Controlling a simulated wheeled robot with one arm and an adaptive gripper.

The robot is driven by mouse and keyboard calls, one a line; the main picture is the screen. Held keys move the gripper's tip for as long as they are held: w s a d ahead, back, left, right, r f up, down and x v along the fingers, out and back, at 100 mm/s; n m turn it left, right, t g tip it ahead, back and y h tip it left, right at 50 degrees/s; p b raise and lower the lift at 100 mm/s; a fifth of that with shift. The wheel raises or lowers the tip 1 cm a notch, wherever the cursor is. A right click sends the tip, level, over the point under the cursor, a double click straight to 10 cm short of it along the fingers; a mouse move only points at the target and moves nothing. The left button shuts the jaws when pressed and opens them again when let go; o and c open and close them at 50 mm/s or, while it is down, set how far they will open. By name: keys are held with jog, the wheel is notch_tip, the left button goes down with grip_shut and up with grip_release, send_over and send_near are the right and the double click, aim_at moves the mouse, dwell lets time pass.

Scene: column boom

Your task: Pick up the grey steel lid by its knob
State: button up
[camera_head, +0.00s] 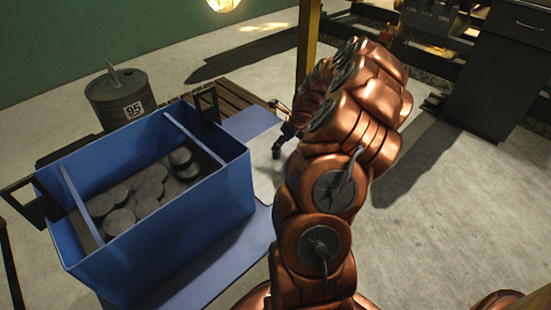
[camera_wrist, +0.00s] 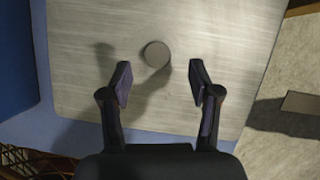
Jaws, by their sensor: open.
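The grey steel lid (camera_wrist: 85,75) fills much of the wrist view as a flat, brushed plate with rounded corners. Its round, dark grey knob (camera_wrist: 156,54) stands up from the plate. My gripper (camera_wrist: 160,78) is open and empty. Its two fingers are spread left and right of the knob's line, and the knob shows just beyond the fingertips, between them in the picture. I cannot tell the height of the fingertips over the lid.
A dark cabinet (camera_head: 495,80) stands right.

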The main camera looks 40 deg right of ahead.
aim_at(277, 154)
jog(key=shift+w+a+f, duration=0.25)
jog(key=shift+w+f, duration=0.05)
jog(key=shift+f, duration=0.3)
jog(key=b+x, duration=0.2)
jog(key=x, duration=0.2)
jog(key=shift+f, duration=0.4)
jog(key=shift+s+r, duration=0.1)
grip_shut()
